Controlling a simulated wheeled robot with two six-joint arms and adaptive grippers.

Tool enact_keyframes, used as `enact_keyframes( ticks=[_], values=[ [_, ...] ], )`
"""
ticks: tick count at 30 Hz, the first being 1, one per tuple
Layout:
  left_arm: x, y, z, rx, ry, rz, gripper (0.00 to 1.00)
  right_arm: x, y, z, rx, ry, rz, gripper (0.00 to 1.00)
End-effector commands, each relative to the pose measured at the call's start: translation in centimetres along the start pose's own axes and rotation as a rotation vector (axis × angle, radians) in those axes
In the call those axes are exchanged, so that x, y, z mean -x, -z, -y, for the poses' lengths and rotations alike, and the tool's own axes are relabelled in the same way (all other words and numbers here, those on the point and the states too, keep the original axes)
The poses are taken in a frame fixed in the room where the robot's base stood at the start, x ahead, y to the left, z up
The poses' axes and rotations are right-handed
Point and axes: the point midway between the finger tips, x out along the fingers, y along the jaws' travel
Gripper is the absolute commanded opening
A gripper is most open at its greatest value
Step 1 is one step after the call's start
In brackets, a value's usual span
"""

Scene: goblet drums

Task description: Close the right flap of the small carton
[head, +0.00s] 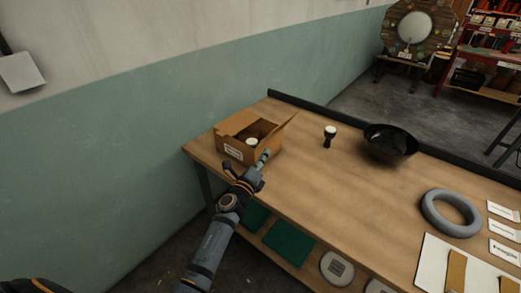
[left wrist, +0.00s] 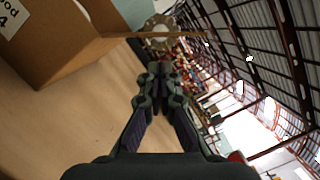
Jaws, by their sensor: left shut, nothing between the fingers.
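The small carton (head: 235,149) is an open brown box with a white label at the far left of the table. A goblet drum (head: 252,142) with a pale top shows inside it. Its right flap (head: 278,134) sticks outward to the right. In the left wrist view the carton (left wrist: 60,45) fills the upper left, and the flap (left wrist: 130,35) shows nearly edge-on. My left gripper (head: 266,155) is shut and empty, just in front of the carton's right side; its fingertips also show in the left wrist view (left wrist: 160,68). Whether it touches the flap I cannot tell. My right gripper is out of view.
A small dark drum (head: 329,137) and a black bowl (head: 390,143) stand right of the carton. A grey ring (head: 450,213) and white cards (head: 504,232) lie farther right. The wooden table (head: 340,195) is bare in the middle. A dark ledge (head: 300,102) runs along its back edge.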

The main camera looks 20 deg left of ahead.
Motion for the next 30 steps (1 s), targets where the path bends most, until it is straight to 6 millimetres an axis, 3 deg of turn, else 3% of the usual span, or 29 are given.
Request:
enact_keyframes(
  ticks=[6,18,30],
  values=[
    [-0.5,-2.0,0.1,0.0,0.001,0.0,0.0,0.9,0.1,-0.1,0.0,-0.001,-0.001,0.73],
    [-0.5,-2.1,0.1,0.004,0.0,0.0,0.0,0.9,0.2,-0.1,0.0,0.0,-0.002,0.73],
    [-0.6,-2.6,0.3,0.07,-0.017,0.0,0.0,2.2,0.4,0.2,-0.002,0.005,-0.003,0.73]
  ],
)
